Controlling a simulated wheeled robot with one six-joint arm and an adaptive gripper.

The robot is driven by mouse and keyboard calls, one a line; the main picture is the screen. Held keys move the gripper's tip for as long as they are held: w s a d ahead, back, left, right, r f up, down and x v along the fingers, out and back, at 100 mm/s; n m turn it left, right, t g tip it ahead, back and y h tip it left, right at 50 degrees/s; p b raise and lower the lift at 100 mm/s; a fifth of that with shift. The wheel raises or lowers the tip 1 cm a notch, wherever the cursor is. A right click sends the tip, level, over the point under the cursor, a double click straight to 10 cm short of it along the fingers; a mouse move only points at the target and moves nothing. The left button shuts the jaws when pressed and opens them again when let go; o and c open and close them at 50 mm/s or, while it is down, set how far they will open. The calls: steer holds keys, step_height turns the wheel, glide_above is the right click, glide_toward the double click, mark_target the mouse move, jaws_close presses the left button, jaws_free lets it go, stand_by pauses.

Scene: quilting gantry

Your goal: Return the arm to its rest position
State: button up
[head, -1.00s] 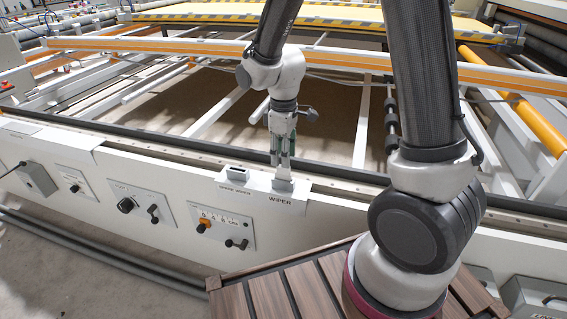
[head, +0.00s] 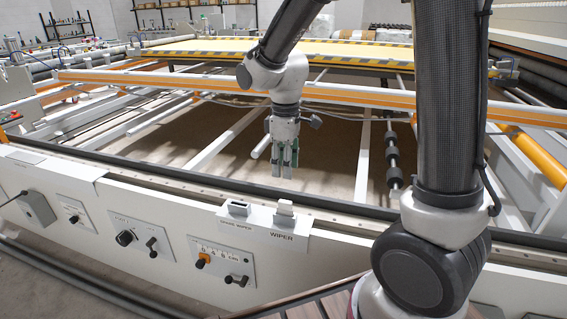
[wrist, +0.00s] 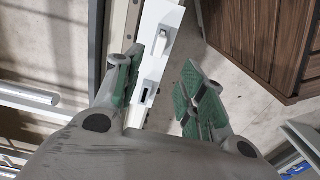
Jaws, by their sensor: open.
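My gripper (head: 284,168) hangs fingers down above and behind the front rail, apart from the wiper holders. Its green-padded fingers are spread and nothing is between them; they also show open in the wrist view (wrist: 160,85). The wiper (head: 285,208) stands in the white holder marked WIPER, a little below the fingertips in the head view. The spare wiper holder (head: 238,209) is just left of it. In the wrist view the white holder strip (wrist: 152,70) lies below and between the fingers.
An orange-striped beam (head: 200,85) crosses behind my gripper. Rollers (head: 392,150) stand to the right. A brown slatted wooden surface (wrist: 255,40) shows in the wrist view.

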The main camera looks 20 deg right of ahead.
steer(key=s+d+r+m+t, duration=0.2)
steer(key=s+d+r+m, duration=0.3)
steer(key=s, duration=0.4)
steer(key=s+d+r+m+t, duration=0.2)
steer(key=s+d+r+m, duration=0.3)
steer(key=s+d+r, duration=0.3)
steer(key=shift+s+d+r+m, duration=0.25)
steer(key=shift+s+d+m, duration=0.15)
steer(key=shift+s+d, duration=0.55)
